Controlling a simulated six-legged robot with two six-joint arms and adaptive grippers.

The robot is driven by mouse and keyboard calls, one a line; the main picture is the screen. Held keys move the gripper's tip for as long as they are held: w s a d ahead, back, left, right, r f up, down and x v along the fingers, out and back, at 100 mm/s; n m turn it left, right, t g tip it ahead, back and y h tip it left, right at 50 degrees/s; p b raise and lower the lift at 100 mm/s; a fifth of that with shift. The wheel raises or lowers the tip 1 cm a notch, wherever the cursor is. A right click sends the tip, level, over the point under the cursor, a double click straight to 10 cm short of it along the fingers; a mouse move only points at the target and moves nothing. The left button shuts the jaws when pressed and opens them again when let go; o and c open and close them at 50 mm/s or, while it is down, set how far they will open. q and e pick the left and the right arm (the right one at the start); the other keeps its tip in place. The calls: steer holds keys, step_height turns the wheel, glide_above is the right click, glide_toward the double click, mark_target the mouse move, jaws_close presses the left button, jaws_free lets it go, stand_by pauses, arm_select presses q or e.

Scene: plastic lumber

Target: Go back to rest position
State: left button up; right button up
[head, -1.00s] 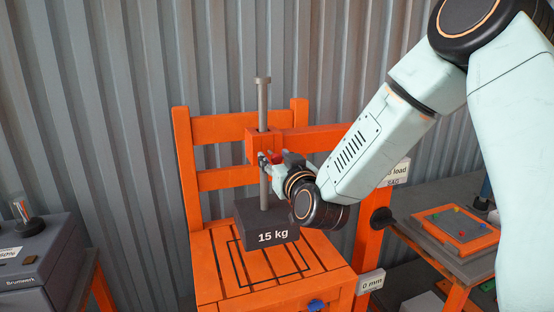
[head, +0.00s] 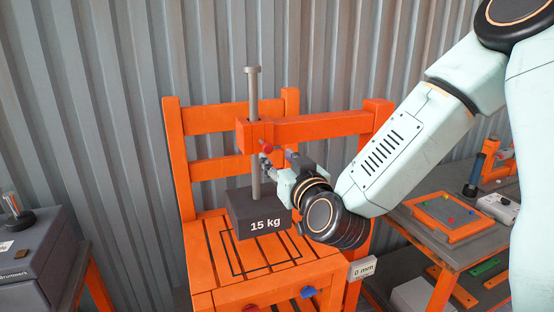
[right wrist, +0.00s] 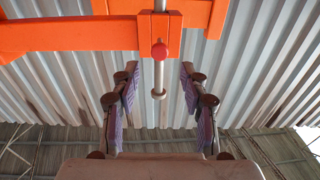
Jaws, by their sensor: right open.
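My right gripper (head: 272,168) is open and empty, just right of the steel rod (head: 255,130) and below the red knob (head: 267,147). In the right wrist view its two padded fingers (right wrist: 160,82) stand apart, with the knob (right wrist: 159,50) and the rod's end (right wrist: 159,93) showing between them. I cannot tell whether the gripper touches anything. The dark 15 kg weight (head: 258,223) is at the rod's lower end, over the orange slatted seat (head: 219,262); a gap below it is hard to judge. My left gripper is out of view.
An orange crossbar (head: 325,125) and post (head: 378,150) stand close to my right wrist. A 0 mm sign (head: 363,268) is low on the post. A bench with an orange-framed tray (head: 440,232) is at right, a grey case (head: 35,255) at left.

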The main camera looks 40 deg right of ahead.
steer(key=s+a+f+g+y+b, duration=0.2)
steer(key=s+a+f+g+b, duration=0.1)
steer(key=f, duration=0.8)
steer(key=s+a+f+g+y+b, duration=0.1)
steer(key=s+a+f+g+b, duration=0.2)
steer(key=f, duration=0.7)
steer(key=s+a+f+g+y+b, duration=0.2)
steer(key=s+a+f+g, duration=0.1)
steer(key=f, duration=0.8)
arm_select(q)
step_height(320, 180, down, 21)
steer(key=b, duration=1.2)
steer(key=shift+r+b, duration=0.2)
steer(key=shift+b, duration=0.15)
arm_select(e)
steer(key=s+a+f+n+g, duration=0.2)
steer(key=s+f+g, duration=0.6)
steer(key=s+f, duration=1.7)
step_height(320, 180, down, 4)
steer(key=shift+a+h, duration=0.3)
steer(key=shift+a, duration=0.05)
steer(key=shift+w, duration=0.15)
